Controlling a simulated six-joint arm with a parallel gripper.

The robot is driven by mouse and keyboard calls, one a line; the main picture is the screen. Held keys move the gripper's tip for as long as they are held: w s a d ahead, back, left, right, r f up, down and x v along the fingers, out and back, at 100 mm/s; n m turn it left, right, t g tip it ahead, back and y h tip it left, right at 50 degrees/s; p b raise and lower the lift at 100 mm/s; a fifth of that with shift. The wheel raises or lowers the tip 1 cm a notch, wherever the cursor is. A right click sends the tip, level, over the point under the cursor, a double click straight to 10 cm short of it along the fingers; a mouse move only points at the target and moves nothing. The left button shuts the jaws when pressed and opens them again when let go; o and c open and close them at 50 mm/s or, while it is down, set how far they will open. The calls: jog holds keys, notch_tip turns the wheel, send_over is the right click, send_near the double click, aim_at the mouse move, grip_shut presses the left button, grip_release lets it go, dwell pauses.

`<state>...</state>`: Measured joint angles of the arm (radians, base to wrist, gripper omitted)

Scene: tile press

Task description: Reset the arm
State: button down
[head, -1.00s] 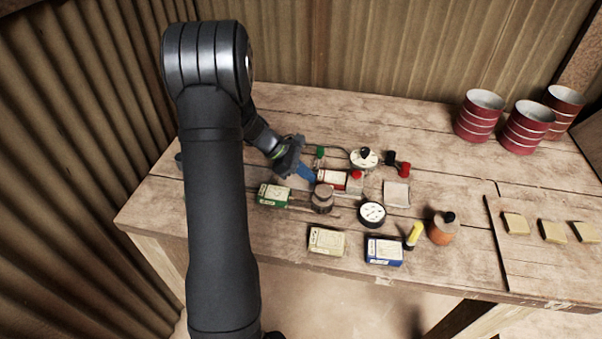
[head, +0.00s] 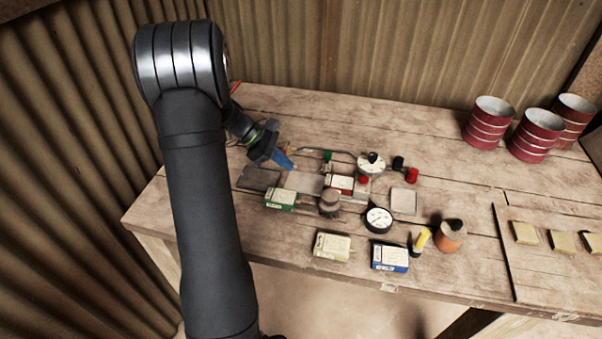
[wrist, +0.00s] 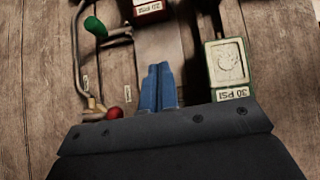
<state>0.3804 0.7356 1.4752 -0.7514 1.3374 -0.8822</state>
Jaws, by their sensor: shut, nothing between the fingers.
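My gripper (head: 291,167) has blue fingers that are shut and empty. It hangs over the back left part of the bench, left of the red-labelled box (head: 340,184) and behind the green box (head: 280,199). In the wrist view, the closed fingertips (wrist: 158,70) show at the middle, apart from the green box (wrist: 229,65), which reads 30 PSI and lies to the right. The red box (wrist: 151,10) is at the top edge. A bent metal rod with a green knob (wrist: 96,26) lies to the left. A red knob (wrist: 114,113) sits close to the gripper body.
The wooden bench (head: 200,215) holds a white gauge with a black knob (head: 371,164), a black-rimmed dial (head: 378,220), a blue box (head: 390,256) and an orange jar (head: 450,236). Red cans (head: 489,122) stand back right. Corrugated walls bound the back and left.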

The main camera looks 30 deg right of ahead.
jog(key=shift+v, duration=1.7)
send_near(314, 185)
jog(key=x, duration=0.4)
jog(key=shift+s+f, duration=0.1)
jog(key=shift+f, duration=0.25)
jog(key=shift+s+d+f, duration=0.25)
jog(key=shift+s+d, duration=0.8)
jog(key=shift+d, duration=0.1)
jog(key=shift+s+d, duration=0.3)
jog(key=shift+d, duration=0.05)
